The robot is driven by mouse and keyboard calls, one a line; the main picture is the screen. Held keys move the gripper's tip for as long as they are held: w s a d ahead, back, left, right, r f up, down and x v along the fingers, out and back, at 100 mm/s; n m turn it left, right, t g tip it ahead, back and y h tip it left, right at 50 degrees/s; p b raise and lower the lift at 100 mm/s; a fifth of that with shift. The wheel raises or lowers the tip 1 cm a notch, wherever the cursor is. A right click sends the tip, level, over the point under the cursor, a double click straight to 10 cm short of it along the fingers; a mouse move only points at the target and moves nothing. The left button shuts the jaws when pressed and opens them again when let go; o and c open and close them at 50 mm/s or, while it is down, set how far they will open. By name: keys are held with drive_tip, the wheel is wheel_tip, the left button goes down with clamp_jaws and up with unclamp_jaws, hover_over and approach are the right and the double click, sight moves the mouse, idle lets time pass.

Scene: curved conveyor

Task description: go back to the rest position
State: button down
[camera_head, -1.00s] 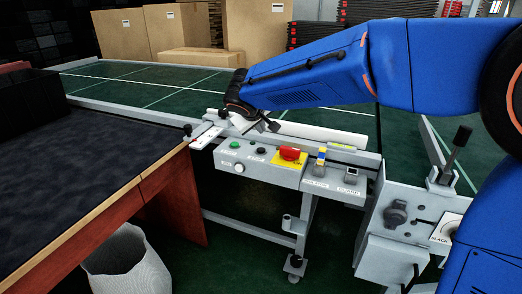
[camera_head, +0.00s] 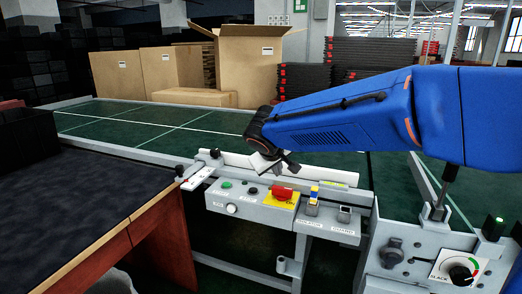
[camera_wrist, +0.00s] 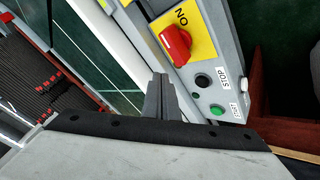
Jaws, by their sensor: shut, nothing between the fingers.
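My gripper (camera_head: 268,163) is at the end of my blue arm, above the back edge of the conveyor's control panel (camera_head: 250,208) in the head view. In the wrist view my gripper (camera_wrist: 161,90) has its fingers together with nothing between them. The red rotary switch (camera_wrist: 175,44) on its yellow plate lies beyond the fingertips, beside black and green buttons. The same red switch (camera_head: 282,194) shows just below the gripper in the head view. The gripper appears apart from the panel.
A dark-topped table (camera_head: 70,210) stands at the left. A dial box marked SLACK (camera_head: 460,268) and a lever (camera_head: 440,192) are at the right. The green conveyor belt (camera_head: 150,122) stretches behind the panel. Cardboard boxes (camera_head: 250,62) stand beyond it.

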drive_tip(key=s+d+f+m+g, duration=0.2)
drive_tip(key=s+d+m, duration=0.2)
drive_tip(key=s+d, duration=1.45)
drive_tip(key=s+d+f+m+y, duration=0.1)
drive_tip(key=s+d+f, duration=0.2)
drive_tip(key=s, duration=0.5)
drive_tip(key=s+d+f+m+g, duration=0.1)
drive_tip(key=s+d+f, duration=0.2)
drive_tip(key=s, duration=0.6)
drive_tip(key=shift+f+y, duration=0.4)
drive_tip(key=shift+f, duration=0.55)
drive_tip(key=shift+d, duration=0.1)
